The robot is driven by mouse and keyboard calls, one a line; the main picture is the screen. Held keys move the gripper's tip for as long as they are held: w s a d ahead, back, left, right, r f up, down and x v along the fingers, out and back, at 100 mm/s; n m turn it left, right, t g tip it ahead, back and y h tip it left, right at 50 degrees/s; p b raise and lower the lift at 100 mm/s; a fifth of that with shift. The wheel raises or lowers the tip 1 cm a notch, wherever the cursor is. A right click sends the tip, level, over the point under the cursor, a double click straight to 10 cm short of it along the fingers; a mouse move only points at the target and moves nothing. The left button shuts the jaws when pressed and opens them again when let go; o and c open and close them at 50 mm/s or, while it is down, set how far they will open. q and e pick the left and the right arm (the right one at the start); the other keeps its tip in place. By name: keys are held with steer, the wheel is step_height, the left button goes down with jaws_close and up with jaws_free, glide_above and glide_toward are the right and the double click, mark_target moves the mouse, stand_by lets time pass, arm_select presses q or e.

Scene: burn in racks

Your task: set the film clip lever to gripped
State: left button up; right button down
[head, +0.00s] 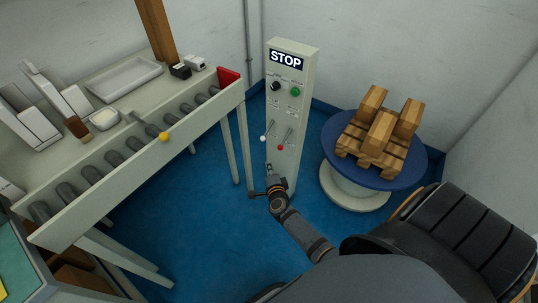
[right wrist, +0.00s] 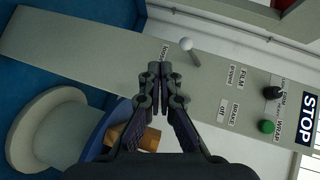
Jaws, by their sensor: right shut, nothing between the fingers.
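A pale control post (head: 281,170) with a STOP sign stands in the middle of the head view. Its left lever has a white knob (head: 263,138) and slants down from its pivot; the knob also shows in the right wrist view (right wrist: 187,44), beside a label reading FILM. The right lever has a red knob (head: 280,147); in the right wrist view my gripper hides it. My right gripper (head: 270,171) is shut and empty, low in front of the post, below both knobs. It also shows in the right wrist view (right wrist: 160,70). My left gripper is out of view.
A black knob (head: 275,86) and a green button (head: 295,92) sit above the levers. A roller conveyor table (head: 205,122) stands left of the post. A blue turntable (head: 412,170) with stacked wooden blocks stands right. Blue floor lies between.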

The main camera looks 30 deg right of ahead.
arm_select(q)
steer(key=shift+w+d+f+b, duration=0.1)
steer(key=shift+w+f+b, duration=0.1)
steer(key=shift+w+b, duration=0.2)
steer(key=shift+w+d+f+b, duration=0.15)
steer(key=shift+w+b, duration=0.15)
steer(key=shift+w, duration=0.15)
arm_select(e)
steer(key=r+m, duration=0.1)
steer(key=w+d+r+m+h, duration=0.1)
steer(key=m, duration=0.1)
steer(key=w+d+r+m, duration=0.1)
steer(key=m, duration=0.1)
steer(key=shift+h, duration=0.4)
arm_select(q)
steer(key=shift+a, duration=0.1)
arm_select(e)
steer(key=shift+w, duration=0.1)
steer(key=b, duration=0.4)
glide_toward(266, 132)
steer(key=w+d+f, duration=0.4)
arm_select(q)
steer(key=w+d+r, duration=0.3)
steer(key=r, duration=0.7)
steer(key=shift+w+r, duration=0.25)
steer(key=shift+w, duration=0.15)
arm_select(e)
steer(key=shift+w+d, duration=0.1)
steer(key=shift+w, duration=0.4)
steer(key=shift+r, duration=0.1)
